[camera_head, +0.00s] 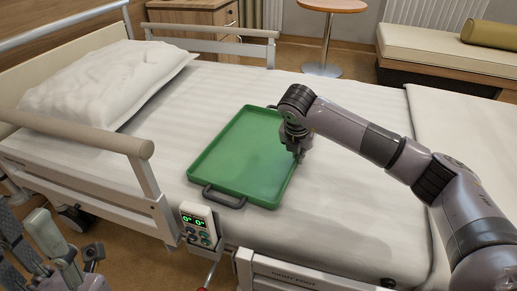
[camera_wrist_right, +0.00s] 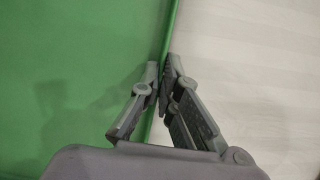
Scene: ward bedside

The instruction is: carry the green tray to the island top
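The green tray (camera_head: 240,160) lies flat on the white bed. A dark handle (camera_head: 222,197) shows at its near end; the far end has another, partly hidden by my arm. My right gripper (camera_head: 299,155) is at the tray's right long rim. In the right wrist view, its two fingers (camera_wrist_right: 163,76) stand on either side of the tray's rim (camera_wrist_right: 171,35), tips close together, and appear shut on it. The tray looks empty. Parts of my left arm and gripper (camera_head: 75,265) show at the lower left, away from the tray; its fingers are not clear.
A pillow (camera_head: 105,82) lies at the bed's left end. Bed rails (camera_head: 80,135) and a control panel (camera_head: 198,224) stand along the near side. A round table (camera_head: 333,5), a wooden cabinet (camera_head: 195,15) and a cushioned bench (camera_head: 450,55) are beyond the bed. No island top can be made out.

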